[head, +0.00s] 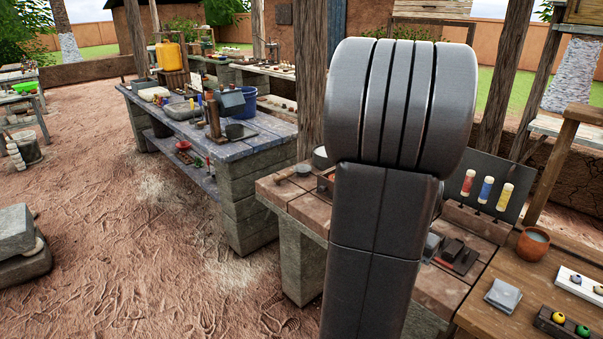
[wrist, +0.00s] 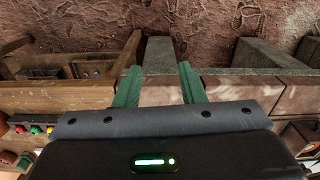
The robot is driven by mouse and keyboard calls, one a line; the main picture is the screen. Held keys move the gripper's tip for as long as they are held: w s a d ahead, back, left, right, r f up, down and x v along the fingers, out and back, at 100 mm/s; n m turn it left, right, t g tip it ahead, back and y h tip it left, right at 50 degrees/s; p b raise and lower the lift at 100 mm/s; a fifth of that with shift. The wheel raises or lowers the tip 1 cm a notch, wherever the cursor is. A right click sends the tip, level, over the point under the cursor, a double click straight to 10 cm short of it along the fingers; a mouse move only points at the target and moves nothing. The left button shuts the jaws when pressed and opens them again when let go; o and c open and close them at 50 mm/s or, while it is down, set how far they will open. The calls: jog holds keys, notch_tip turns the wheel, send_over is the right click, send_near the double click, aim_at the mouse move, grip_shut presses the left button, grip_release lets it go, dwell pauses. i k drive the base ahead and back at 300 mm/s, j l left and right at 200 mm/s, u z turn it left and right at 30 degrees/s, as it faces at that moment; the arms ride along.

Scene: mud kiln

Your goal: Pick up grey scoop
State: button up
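In the head view, a small grey round item with a handle (head: 302,170) lies at the left end of the brick-topped counter (head: 300,205). It looks like the grey scoop, but it is too small to be sure. My gripper (wrist: 160,84) shows in the wrist view with its two green fingers apart. Nothing is between them but the counter's edge and the ground beyond. I do not see the scoop in the wrist view. In the head view my own arm hides the middle of the counter and my gripper.
A wooden table at right holds a clay pot (head: 532,244), a grey folded cloth (head: 503,295) and small coloured items. A board with coloured tubes (head: 487,188) stands behind the counter. A wooden post (head: 311,80) rises nearby. A blue-topped workbench (head: 265,140) stands left. Sandy ground is open at left.

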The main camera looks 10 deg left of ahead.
aim_at(293, 174)
jog(key=i+j, duration=1.35)
jog(key=j, duration=0.15)
jog(key=i+j+z, duration=0.1)
jog(key=i+j, duration=0.6)
